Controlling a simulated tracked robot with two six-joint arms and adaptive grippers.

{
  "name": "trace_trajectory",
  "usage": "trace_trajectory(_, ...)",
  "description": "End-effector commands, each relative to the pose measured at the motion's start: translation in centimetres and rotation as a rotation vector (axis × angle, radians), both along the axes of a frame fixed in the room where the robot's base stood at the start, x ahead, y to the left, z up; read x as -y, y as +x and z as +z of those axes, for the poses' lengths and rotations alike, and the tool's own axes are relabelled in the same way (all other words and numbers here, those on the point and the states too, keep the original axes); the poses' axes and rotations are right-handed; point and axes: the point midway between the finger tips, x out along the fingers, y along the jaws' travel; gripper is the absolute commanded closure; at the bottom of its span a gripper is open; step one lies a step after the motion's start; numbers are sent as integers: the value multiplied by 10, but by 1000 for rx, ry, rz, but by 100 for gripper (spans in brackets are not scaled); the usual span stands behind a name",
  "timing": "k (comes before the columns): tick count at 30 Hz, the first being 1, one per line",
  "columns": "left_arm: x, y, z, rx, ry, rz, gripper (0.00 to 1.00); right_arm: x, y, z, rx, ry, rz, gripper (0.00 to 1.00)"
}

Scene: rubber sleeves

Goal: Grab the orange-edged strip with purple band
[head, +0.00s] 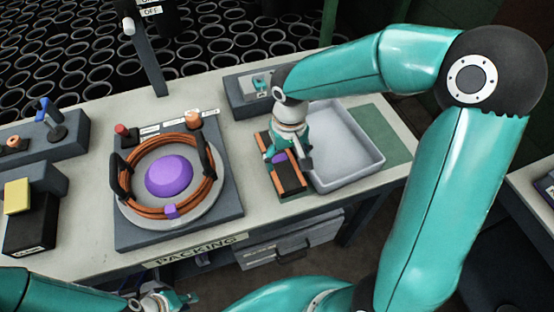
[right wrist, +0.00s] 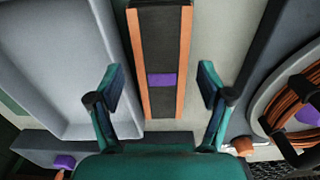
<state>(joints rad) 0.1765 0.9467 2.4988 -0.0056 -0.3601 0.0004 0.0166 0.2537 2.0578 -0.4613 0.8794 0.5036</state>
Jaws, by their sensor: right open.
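The orange-edged strip (head: 290,181) is dark with orange long edges and a purple band (head: 279,157). It lies on the table between the round coil fixture and the grey tray. The strip also shows in the right wrist view (right wrist: 161,45), its purple band near the middle. My right gripper (head: 287,158) is above the strip, pointing down, and partly hides it. In the right wrist view my right gripper (right wrist: 160,87) is open, one finger on each side of the strip, both apart from it. My left gripper (head: 172,301) is low at the bottom edge, away from the strip.
The grey tray (head: 370,140) stands right of the strip. Left of it, a dark fixture (head: 222,217) bears an orange coil (head: 211,190) around a purple dome (head: 169,176). A dark block (head: 240,95) stands behind. Bare table shows between fixture and strip.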

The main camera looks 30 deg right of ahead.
Motion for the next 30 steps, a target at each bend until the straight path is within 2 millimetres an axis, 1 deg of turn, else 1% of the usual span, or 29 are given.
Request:
trace_trajectory(5,0,0,1,0,0,0,75,0,-1,-9,-1,-1,0,21)
trace_trajectory(12,0,0,5,0,0,0,75,-2,-5,-43,-4,0,0,21)
trace_trajectory(15,0,0,5,0,0,0,75,-2,-5,-53,-3,0,-1,21)
trace_trajectory(18,0,0,5,0,0,0,75,-2,-4,-56,0,0,-1,21)
trace_trajectory(23,0,0,5,0,0,0,75,-2,-4,-56,1,0,-1,21)
trace_trajectory(26,0,0,5,0,0,0,75,-2,-4,-56,1,0,-1,34)
trace_trajectory(30,0,0,5,0,0,0,75,-2,-4,-56,1,0,-1,58)
